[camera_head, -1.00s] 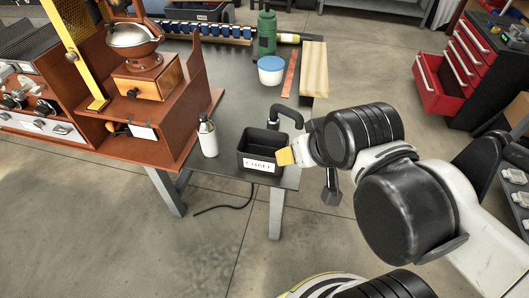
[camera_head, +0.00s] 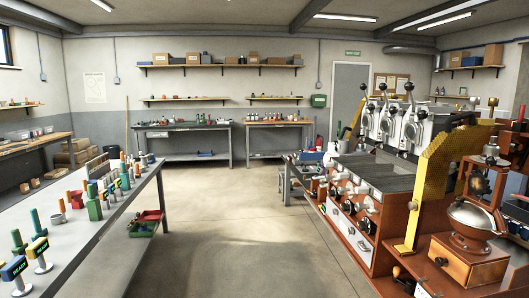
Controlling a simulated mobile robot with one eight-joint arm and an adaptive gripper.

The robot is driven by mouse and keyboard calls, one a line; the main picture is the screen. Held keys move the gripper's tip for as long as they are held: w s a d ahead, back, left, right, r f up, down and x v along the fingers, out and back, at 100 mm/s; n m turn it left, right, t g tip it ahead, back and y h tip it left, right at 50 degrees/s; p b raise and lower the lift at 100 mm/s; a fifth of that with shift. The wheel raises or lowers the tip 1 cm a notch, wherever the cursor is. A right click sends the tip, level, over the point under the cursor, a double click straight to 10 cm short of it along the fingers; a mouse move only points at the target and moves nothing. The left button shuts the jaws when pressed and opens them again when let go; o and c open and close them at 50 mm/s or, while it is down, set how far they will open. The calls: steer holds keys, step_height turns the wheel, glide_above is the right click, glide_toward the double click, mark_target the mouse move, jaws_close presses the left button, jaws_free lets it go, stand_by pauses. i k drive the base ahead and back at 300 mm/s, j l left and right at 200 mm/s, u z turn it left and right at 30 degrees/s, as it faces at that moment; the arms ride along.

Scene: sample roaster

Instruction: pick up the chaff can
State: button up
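The chaff can is not in view at this moment. My gripper is not in view either, so its relation to the can does not show. The sample roaster (camera_head: 355,180) stands at the right, a long machine with several silver drums on top and a wooden-coloured base. At its near end are a yellow perforated guard (camera_head: 440,170) and a brown hand grinder (camera_head: 470,262) with a metal bowl.
A grey bench (camera_head: 125,212) with several coloured-handled tools runs along the left. A red bin (camera_head: 150,216) and a green bin (camera_head: 142,230) are beside it. A clear concrete aisle (camera_head: 240,235) leads to back-wall benches (camera_head: 180,138).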

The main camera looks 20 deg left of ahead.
mark_target(343, 147)
steer(key=u, duration=0.3)
steer(key=i+j+z, duration=0.15)
steer(key=i, duration=0.3)
steer(key=i+j+z, duration=0.15)
steer(key=i+j, duration=0.25)
steer(key=i+j+z, duration=0.2)
steer(key=i+j, duration=0.15)
steer(key=i+j+z, duration=0.15)
steer(key=i+j, duration=0.25)
steer(key=i+j+z, duration=0.15)
steer(key=i+j, duration=0.2)
steer(key=j, duration=0.15)
steer(key=i+j+z, duration=0.15)
steer(key=i+j, duration=0.15)
steer(key=j, duration=0.2)
steer(key=i+j+z, duration=0.15)
steer(key=i+j, duration=0.15)
steer(key=j, duration=0.2)
